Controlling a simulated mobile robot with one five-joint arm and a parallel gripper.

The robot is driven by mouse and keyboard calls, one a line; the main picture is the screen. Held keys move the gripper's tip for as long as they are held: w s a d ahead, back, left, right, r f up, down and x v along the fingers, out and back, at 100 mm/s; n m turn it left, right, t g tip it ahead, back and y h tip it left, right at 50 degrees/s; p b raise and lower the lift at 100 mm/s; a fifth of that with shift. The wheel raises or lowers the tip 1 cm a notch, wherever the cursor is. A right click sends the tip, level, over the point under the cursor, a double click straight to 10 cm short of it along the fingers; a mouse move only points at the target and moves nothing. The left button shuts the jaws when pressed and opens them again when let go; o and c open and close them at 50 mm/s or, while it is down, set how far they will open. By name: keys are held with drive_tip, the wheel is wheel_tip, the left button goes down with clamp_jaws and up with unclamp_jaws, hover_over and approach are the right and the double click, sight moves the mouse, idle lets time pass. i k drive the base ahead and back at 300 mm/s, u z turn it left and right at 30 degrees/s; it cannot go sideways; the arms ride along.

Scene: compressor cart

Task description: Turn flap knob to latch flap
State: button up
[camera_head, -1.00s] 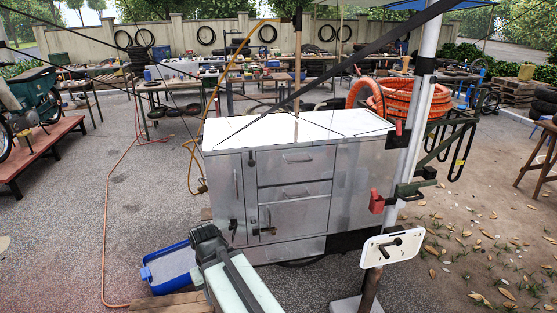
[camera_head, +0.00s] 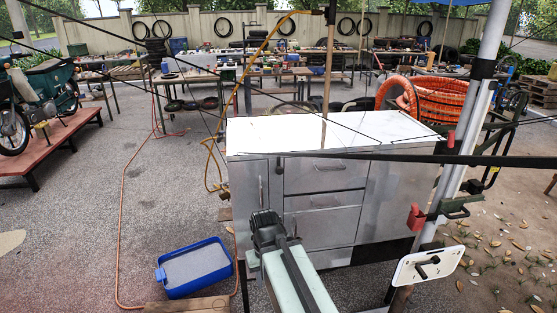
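The grey metal compressor cart (camera_head: 330,205) stands in the middle, with a pale top, a narrow left door and drawers. A small dark catch (camera_head: 279,165) shows near the top of its front. I cannot tell which part is the flap knob; the lower left front, where dark fittings showed earlier, is now covered by my arm. My gripper (camera_head: 264,224) is the dark end of the pale green arm, in front of that lower left area. Its fingers are not clear, and I cannot tell whether it touches the cart.
A blue tub (camera_head: 194,268) lies on the ground to the left. A white plate with a black lever (camera_head: 427,266) stands at the lower right, beside a pale pole (camera_head: 468,150). An orange coiled hose (camera_head: 440,98) is behind. The paving at the left is mostly clear.

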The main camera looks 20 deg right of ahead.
sight(280, 171)
drive_tip(key=u, duration=0.05)
drive_tip(key=i, duration=0.2)
drive_tip(key=z, duration=0.35)
drive_tip(key=k, duration=0.5)
drive_tip(key=u, duration=2.15)
drive_tip(key=i, duration=1)
drive_tip(key=z, duration=1.45)
